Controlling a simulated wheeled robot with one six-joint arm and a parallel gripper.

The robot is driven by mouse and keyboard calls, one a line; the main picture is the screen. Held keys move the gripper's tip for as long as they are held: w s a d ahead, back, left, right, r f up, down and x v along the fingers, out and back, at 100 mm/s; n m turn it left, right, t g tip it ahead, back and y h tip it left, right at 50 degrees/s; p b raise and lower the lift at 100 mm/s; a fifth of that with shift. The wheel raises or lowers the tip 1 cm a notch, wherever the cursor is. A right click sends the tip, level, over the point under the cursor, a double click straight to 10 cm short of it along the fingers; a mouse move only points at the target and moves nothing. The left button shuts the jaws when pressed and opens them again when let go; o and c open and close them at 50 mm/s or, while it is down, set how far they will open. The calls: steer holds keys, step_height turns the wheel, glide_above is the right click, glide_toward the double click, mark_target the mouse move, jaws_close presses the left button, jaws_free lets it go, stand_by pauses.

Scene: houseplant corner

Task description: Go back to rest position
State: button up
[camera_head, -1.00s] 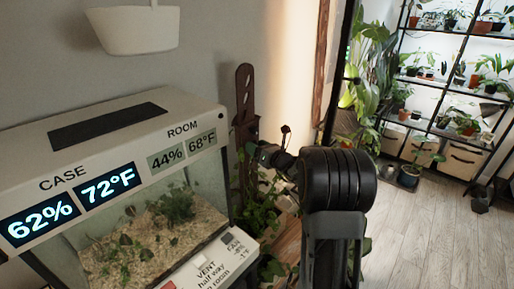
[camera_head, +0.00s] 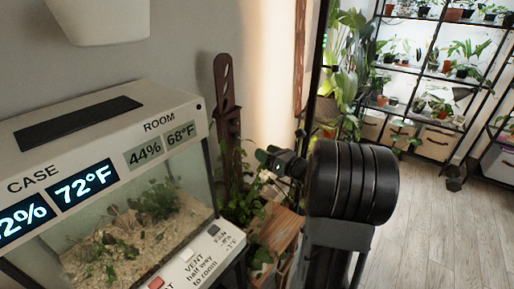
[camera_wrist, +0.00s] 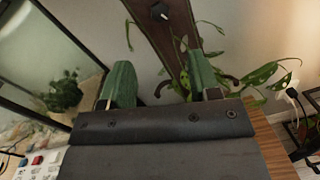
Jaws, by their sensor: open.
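My gripper (camera_wrist: 161,82) shows in the wrist view with its two green fingers spread apart and nothing between them. Behind the fingers are a brown upright post (camera_wrist: 165,35) and a leafy vine (camera_wrist: 262,72). I cannot tell whether the fingers touch either. In the head view my black arm stands right of centre, and its far end reaches left toward the plants beside the glass case (camera_head: 135,225). The gripper is small and partly hidden there.
The case carries lit displays (camera_head: 85,188) and a lower control panel (camera_head: 205,258). A wooden stand (camera_head: 278,232) is close by the arm. A white pot (camera_head: 95,20) hangs at upper left. Plant shelves (camera_head: 430,75) stand at the back right.

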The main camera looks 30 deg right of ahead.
steer(key=shift+s+d, duration=0.2)
steer(key=shift+s, duration=0.4)
steer(key=s+a+f+n+g+y+p, duration=0.1)
steer(key=s+a+f+n+g+p, duration=0.15)
steer(key=s+a+n+g, duration=0.5)
steer(key=s+a+f+n+g+p, duration=0.1)
steer(key=s+a+f+n+g, duration=0.3)
steer(key=n, duration=0.7)
steer(key=s+a+r+n+g+h+p, duration=0.1)
steer(key=s+a+r+n+h+p, duration=0.1)
steer(key=r+n, duration=0.5)
steer(key=s+a+r+n+g+h+p, duration=0.1)
steer(key=s+a+r+n+h+p, duration=0.2)
steer(key=r+n+h+p, duration=0.2)
step_height(320, 180, up, 2)
steer(key=n+p, duration=0.2)
steer(key=n, duration=0.2)
steer(key=shift+s+a+n, duration=0.2)
steer(key=shift+a+n, duration=0.15)
steer(key=shift+a, duration=0.05)
